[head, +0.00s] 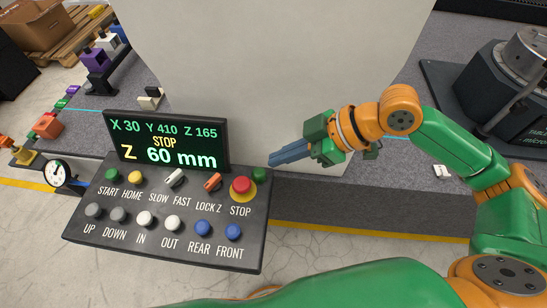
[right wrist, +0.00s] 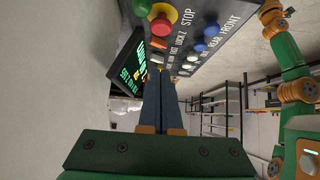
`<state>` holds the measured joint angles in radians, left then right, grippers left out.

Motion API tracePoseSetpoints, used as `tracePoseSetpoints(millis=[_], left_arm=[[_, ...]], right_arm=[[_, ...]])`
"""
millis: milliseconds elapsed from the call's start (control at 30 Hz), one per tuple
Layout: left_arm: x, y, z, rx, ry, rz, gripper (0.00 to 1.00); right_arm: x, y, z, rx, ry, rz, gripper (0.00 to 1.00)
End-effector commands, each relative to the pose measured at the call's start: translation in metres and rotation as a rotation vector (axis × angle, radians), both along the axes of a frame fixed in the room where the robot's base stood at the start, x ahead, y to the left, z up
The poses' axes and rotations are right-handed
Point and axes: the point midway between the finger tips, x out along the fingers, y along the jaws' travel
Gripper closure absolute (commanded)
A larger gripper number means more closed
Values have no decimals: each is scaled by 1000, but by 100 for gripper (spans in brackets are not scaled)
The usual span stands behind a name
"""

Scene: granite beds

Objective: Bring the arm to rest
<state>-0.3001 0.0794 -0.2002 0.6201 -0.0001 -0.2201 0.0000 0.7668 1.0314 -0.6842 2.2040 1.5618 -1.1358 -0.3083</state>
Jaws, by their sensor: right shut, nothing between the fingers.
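My right gripper (head: 277,156) is shut and empty. In the head view its blue fingers point left, just right of the dark display and above the right end of the control panel (head: 180,247). The fingers also show shut in the right wrist view (right wrist: 161,88), pointing toward the panel, with the red STOP button (right wrist: 162,27) beyond them. In the head view the STOP button (head: 243,187) lies below and left of the fingertips, apart from them. The right arm is bent at the right side. My left gripper is not seen.
The display (head: 166,141) reads STOP and Z 60 mm. A large pale block (head: 270,65) stands behind the panel and gripper. A dark round machine (head: 510,75) is at the right. A dial gauge (head: 60,173) sits left of the panel. Grey floor lies in front.

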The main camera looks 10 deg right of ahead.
Motion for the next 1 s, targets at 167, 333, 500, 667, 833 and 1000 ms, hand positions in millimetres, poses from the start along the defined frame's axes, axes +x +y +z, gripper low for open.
tracePoseSetpoints(millis=[167,333,500,667,833,1000], left_arm=[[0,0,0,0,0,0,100],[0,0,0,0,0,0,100],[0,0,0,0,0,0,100],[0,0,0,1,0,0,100],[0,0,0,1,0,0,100],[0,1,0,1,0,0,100]], right_arm=[[0,0,0,1,-1,1,100],[0,1,0,1,-1,1,100],[-9,18,-37,-18,9,-16,100],[-20,24,-90,-35,48,-231,100],[-38,-6,-135,-100,154,-554,100],[-80,-56,-174,-230,299,-879,100]])
